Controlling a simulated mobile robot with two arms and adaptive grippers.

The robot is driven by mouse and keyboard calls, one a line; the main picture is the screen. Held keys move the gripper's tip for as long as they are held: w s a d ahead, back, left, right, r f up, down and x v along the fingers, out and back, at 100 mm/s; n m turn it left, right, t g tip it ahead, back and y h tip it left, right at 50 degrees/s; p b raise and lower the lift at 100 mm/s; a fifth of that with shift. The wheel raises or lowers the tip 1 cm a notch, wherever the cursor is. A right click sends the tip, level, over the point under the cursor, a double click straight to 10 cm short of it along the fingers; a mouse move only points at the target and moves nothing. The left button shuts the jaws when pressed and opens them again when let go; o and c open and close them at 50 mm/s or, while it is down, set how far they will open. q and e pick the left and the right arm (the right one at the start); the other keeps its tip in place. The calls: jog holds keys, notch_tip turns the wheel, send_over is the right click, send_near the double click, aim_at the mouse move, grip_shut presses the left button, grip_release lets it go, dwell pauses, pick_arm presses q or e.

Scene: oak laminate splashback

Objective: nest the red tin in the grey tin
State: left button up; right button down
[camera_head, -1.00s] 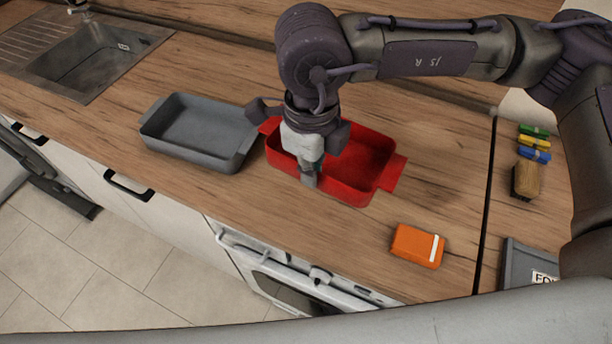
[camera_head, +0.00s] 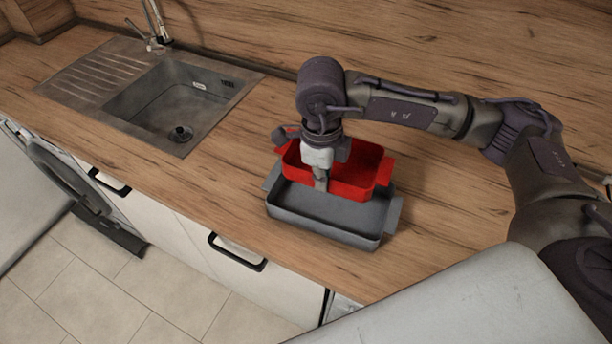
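The red tin (camera_head: 351,189) is a rectangular tin with a flat handle at each end. It overlaps the back part of the grey tin (camera_head: 326,222) in the picture and appears held up over it; the exact height is hard to tell. The grey tin stands upright on the wooden counter, its front wall and right handle in plain sight and its back part hidden by the red tin. My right gripper (camera_head: 320,181) points down and is shut on the red tin's front wall, left of its middle. My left gripper is not in view.
A steel sink (camera_head: 178,103) with a tap (camera_head: 157,40) is set into the counter (camera_head: 455,228) at the left. The counter's front edge runs close in front of the grey tin, above a drawer handle (camera_head: 236,252). The counter right of the tins is clear.

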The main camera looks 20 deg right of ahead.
jog(key=shift+s+d+f+b, duration=0.35)
jog(key=shift+f, duration=0.55)
pick_arm(q)
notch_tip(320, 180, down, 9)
jog(key=b, duration=0.8)
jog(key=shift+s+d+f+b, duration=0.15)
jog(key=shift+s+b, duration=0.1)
jog(key=shift+b, duration=0.05)
pick_arm(e)
notch_tip(320, 180, down, 10)
jog(key=shift+w+a+r, duration=0.1)
jog(key=shift+w+r, duration=0.05)
jog(key=shift+r, duration=0.05)
pick_arm(q)
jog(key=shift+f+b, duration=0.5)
jog(key=shift+b, duration=0.05)
pick_arm(e)
jog(key=shift+f, duration=0.45)
jog(key=c, duration=1.2)
grip_release()
jog(key=shift+c, duration=0.2)
notch_tip(320, 180, up, 12)
jog(key=shift+a, duration=0.25)
